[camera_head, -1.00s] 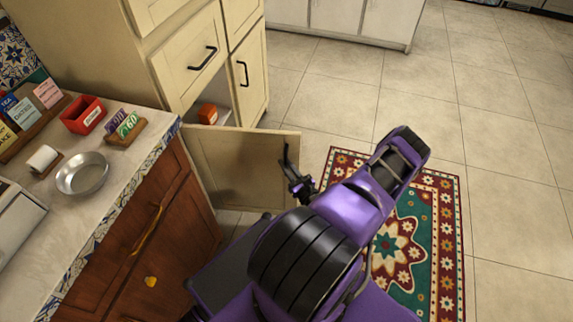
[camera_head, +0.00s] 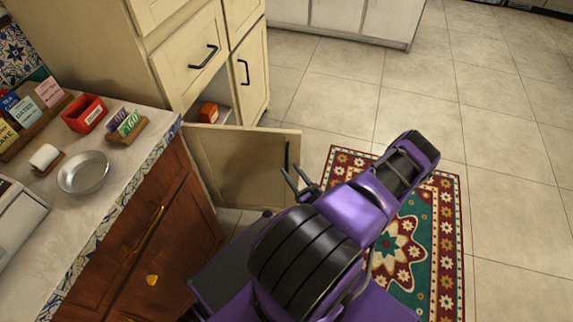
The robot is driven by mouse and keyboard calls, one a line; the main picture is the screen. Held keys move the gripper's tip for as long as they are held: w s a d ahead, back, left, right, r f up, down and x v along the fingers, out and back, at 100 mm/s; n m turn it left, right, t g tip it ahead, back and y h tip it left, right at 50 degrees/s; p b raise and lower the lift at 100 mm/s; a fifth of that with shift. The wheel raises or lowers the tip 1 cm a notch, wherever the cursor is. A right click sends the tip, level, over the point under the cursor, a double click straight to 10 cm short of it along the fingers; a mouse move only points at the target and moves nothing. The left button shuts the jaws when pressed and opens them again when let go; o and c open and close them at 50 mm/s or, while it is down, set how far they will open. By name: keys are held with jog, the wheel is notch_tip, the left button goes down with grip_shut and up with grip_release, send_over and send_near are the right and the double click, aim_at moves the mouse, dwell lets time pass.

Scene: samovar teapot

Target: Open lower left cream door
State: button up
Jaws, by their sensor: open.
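The lower left cream door (camera_head: 238,165) of the cream cabinet (camera_head: 190,40) stands swung wide open, out over the floor. Its dark handle (camera_head: 287,158) shows near its free edge. Behind it the compartment is open, and a small orange-red box (camera_head: 208,112) sits inside. My gripper (camera_head: 290,176) is open and empty, close beside the door's free edge, just below and right of the handle. The fingers look apart from the handle, though the exact gap is hard to tell. The lower part of the door meets my arm in the picture.
A counter (camera_head: 120,165) with a metal bowl (camera_head: 83,173), a red tray (camera_head: 86,113) and small card stands is at left, above brown wooden doors (camera_head: 150,250). A patterned rug (camera_head: 440,235) lies under my arm. Tiled floor (camera_head: 400,100) is clear behind and right.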

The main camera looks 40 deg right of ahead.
jog(key=v, duration=1.3)
jog(key=shift+a, duration=0.15)
